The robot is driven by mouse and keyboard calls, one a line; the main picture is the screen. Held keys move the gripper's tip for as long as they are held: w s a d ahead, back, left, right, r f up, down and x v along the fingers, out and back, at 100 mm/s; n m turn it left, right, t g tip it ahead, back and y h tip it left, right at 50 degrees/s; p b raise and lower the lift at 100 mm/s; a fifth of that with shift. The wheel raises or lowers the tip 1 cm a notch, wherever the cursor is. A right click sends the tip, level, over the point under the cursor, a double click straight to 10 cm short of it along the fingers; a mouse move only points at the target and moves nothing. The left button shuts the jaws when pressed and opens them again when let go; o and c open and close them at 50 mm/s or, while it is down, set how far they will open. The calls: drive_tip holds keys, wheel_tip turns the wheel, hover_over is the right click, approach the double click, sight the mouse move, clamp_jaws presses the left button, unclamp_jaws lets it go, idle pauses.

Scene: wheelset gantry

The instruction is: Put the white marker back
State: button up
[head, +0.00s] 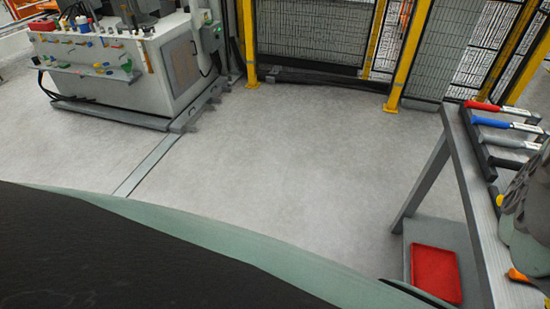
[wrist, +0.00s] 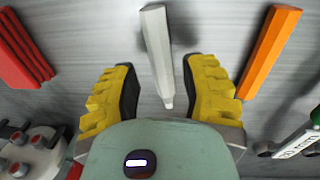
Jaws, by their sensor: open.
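The white marker (wrist: 156,45) is a pale, many-sided stick with a narrow tip, in the middle of the wrist view. It lies on a grey brushed surface with its tip towards my palm. My gripper (wrist: 161,72) is open, with one yellow ribbed finger on each side of the marker. A gap shows between the marker and each finger, so it is not gripped. I cannot tell how far above the surface the fingers are. In the head view the marker cannot be made out.
An orange marker (wrist: 270,52) lies close right of my right finger; a red ribbed piece (wrist: 22,52) lies left. A device with red buttons (wrist: 30,150) is lower left. In the head view, red, blue and grey-handled tools (head: 497,124) lie on the right-hand table (head: 463,180); a red tray (head: 435,274) is below.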

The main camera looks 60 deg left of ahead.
wheel_tip(320, 180, up, 9)
drive_tip(key=shift+w+a, duration=0.35)
